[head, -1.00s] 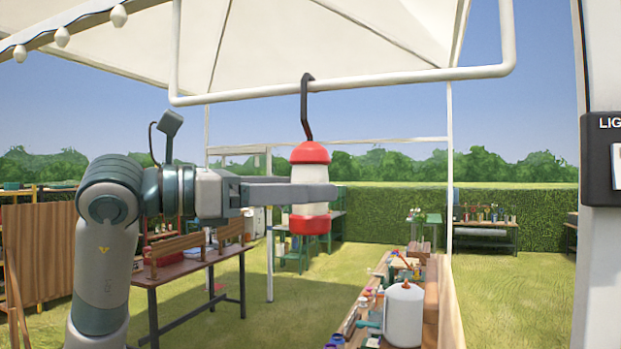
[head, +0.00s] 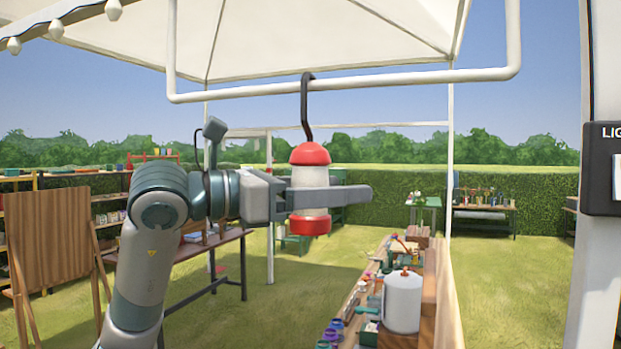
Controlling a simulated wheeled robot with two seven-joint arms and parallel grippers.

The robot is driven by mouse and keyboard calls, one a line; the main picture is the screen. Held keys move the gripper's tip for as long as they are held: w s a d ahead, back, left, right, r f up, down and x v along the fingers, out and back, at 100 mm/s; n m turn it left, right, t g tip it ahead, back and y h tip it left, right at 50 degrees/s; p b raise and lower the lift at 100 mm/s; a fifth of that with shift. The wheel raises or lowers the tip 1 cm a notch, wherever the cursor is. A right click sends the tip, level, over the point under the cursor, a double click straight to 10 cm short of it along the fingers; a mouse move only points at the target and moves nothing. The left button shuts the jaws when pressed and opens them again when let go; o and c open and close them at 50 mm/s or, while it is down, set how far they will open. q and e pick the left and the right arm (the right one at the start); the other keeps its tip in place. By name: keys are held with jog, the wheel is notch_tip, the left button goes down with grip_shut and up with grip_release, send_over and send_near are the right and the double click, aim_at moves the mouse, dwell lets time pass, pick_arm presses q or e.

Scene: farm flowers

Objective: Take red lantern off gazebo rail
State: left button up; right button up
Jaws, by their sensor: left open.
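The red lantern (head: 310,154) has red ends and a pale middle. It hangs upright by a dark hook (head: 305,105) from the white gazebo rail (head: 400,80). My left gripper (head: 345,193) comes in from the left at the height of the lantern's pale middle. Its jaws are open, and a grey finger passes across the front of the lantern and sticks out beyond its right side. The other finger is mostly hidden behind the lantern and the near finger. I cannot tell whether either finger touches it. My right gripper is not in view.
A bench (head: 352,305) with paint pots and a white canister (head: 402,302) stands below, right of centre. A white post with a switch box (head: 604,168) is at the right edge. A wooden board (head: 62,233) and a table (head: 190,262) are at left.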

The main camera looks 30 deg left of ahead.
pick_arm(q)
jog(key=shift+c, duration=0.6)
jog(key=c, duration=1.2)
jog(key=shift+a, duration=0.1)
jog(key=shift+c, duration=0.2)
jog(key=shift+r, duration=0.2)
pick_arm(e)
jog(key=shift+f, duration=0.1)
